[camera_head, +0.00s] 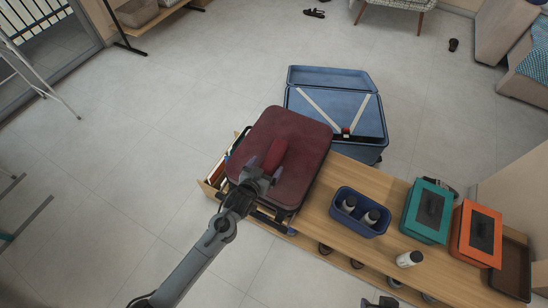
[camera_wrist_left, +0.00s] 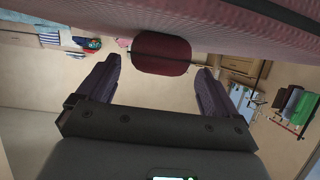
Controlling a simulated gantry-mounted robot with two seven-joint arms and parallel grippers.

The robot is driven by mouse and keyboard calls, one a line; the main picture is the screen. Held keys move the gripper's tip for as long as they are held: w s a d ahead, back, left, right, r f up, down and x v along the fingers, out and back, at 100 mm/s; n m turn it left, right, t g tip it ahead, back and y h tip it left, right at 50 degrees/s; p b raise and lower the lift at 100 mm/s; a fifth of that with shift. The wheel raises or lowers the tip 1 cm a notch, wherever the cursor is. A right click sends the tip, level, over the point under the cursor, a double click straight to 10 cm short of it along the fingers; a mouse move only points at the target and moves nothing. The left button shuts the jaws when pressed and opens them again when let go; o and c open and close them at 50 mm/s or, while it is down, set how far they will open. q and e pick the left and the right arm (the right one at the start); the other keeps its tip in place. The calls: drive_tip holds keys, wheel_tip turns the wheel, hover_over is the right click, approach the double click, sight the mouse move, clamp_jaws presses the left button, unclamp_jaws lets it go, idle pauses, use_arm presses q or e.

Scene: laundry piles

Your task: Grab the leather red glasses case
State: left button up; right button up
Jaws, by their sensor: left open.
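The red glasses case (camera_head: 275,155) lies on top of a dark red suitcase (camera_head: 305,135). It is rounded and elongated. My left gripper (camera_head: 262,170) is open at the near end of the case, its fingertips to either side. In the left wrist view the case (camera_wrist_left: 160,54) sits between the two spread fingers (camera_wrist_left: 152,80), with a gap visible on each side. Whether a finger touches it I cannot tell. A dark shape (camera_head: 380,303) cut off by the bottom edge of the head view may be my right gripper.
The suitcase lies on a wooden bench (camera_head: 318,197). To its right are a blue bin (camera_head: 338,208) with bottles, a white bottle (camera_head: 409,259), a teal box (camera_head: 412,222) and an orange box (camera_head: 462,255). An open blue suitcase (camera_head: 300,75) stands behind. Floor at left is mostly clear.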

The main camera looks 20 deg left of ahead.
sight(269, 164)
use_arm(q)
drive_tip(key=b+x, duration=0.2)
drive_tip(key=x, duration=0.1)
drive_tip(key=shift+w+d+f, duration=0.2)
drive_tip(key=shift+w+f, duration=0.1)
drive_tip(key=shift+w, duration=0.45)
drive_tip(key=shift+s, duration=0.1)
drive_tip(key=c, duration=1.1)
